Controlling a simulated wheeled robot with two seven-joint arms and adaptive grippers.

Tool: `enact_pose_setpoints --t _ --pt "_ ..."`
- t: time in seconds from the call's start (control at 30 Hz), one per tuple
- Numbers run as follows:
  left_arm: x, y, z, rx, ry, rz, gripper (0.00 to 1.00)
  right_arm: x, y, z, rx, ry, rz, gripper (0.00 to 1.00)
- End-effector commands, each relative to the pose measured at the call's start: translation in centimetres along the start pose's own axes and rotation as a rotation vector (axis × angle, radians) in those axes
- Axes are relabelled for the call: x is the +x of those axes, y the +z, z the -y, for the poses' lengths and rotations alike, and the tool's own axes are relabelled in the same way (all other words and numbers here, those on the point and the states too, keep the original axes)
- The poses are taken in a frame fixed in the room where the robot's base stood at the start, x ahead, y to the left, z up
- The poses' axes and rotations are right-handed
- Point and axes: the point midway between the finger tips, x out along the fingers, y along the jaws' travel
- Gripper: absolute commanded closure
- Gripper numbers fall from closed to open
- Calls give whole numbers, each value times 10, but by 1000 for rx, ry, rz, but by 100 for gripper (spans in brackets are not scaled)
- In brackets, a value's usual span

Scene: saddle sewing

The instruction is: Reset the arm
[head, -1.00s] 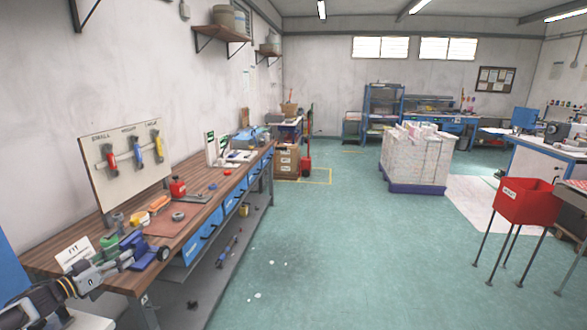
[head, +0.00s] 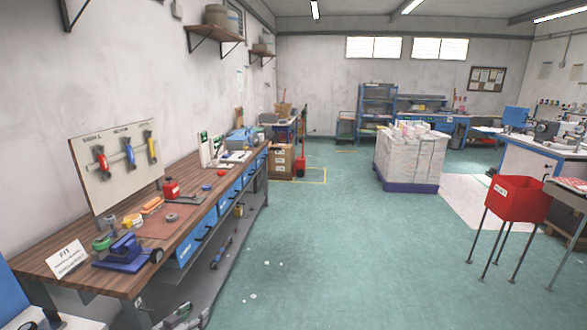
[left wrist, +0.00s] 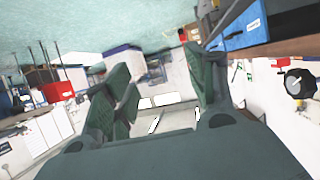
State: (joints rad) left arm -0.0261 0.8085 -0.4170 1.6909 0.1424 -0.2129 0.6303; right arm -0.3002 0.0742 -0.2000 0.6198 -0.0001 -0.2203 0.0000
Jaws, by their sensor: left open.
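My left gripper (head: 188,317) shows at the bottom edge of the head view, partly cut off. It is below and in front of the wooden workbench (head: 205,170). In the left wrist view the two dark green fingers of my left gripper (left wrist: 165,92) stand apart with nothing between them. My right gripper is not in view.
The bench carries a blue tool (head: 125,250), a white sign (head: 68,257), a red container (head: 171,187) and a tool board (head: 118,168). A red bin on legs (head: 514,198) stands at right, a wrapped pallet stack (head: 408,160) farther back. Green floor between is clear.

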Motion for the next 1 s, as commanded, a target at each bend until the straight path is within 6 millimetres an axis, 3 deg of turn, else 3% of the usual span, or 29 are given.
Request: enact_pose_setpoints --t 0.1,0.4,0.7,1.0 --pt "-6 12 -32 -3 -11 53 44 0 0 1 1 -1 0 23" --pt "-35 35 -92 0 -47 201 44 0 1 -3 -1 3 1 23" --pt "-80 50 -134 -1 -76 366 44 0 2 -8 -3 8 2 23" --pt "-138 61 -158 -10 -94 546 44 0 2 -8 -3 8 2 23"
